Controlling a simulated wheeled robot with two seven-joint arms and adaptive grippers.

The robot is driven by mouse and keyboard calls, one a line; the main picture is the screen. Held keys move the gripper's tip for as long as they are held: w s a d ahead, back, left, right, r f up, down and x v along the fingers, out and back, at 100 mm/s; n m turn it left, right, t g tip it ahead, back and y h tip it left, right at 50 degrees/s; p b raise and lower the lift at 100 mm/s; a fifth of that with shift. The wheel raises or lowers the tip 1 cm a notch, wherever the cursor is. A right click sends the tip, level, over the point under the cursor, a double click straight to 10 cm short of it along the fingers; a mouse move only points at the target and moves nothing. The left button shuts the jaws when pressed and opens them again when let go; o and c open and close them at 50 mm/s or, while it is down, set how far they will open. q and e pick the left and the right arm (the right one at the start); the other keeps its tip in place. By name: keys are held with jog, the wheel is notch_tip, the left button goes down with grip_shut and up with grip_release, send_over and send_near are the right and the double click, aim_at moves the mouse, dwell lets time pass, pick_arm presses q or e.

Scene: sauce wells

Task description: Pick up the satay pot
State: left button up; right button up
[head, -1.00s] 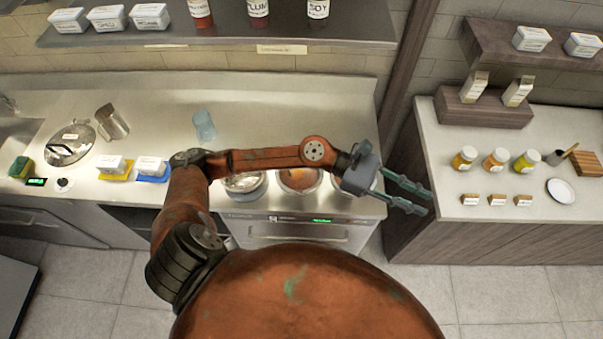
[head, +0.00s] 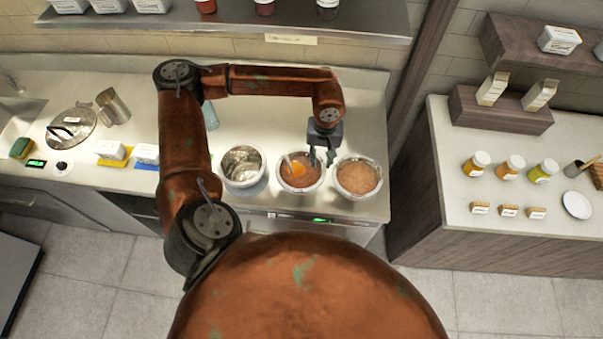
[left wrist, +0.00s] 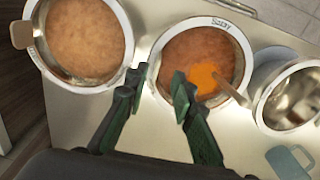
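Three round pots sit in a row in the steel counter. The middle pot (head: 287,184) holds brown sauce with an orange patch and a ladle handle. In the left wrist view this pot (left wrist: 157,58) has a rim label that seems to read SATAY. My left gripper (head: 322,160) is open and empty, pointing down at the middle pot's right edge. In the left wrist view its fingertips (left wrist: 155,82) stand apart on either side of that rim; whether they touch it I cannot tell. My right gripper is not in view.
The right pot (head: 359,179) holds paler sauce, close beside my fingers. The left pot (head: 243,166) looks empty. A blue cup (head: 211,118) stands behind, partly hidden by my arm. A shelf (head: 230,22) overhangs the back. Several jars stand on the right counter (head: 450,150).

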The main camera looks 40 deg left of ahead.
pick_arm(q)
jog(key=shift+d+f+p, duration=0.2)
jog(key=shift+f+p, duration=0.1)
jog(key=shift+f, duration=1.6)
jog(key=shift+c, duration=0.6)
grip_shut()
jog(key=shift+w+r, duration=0.1)
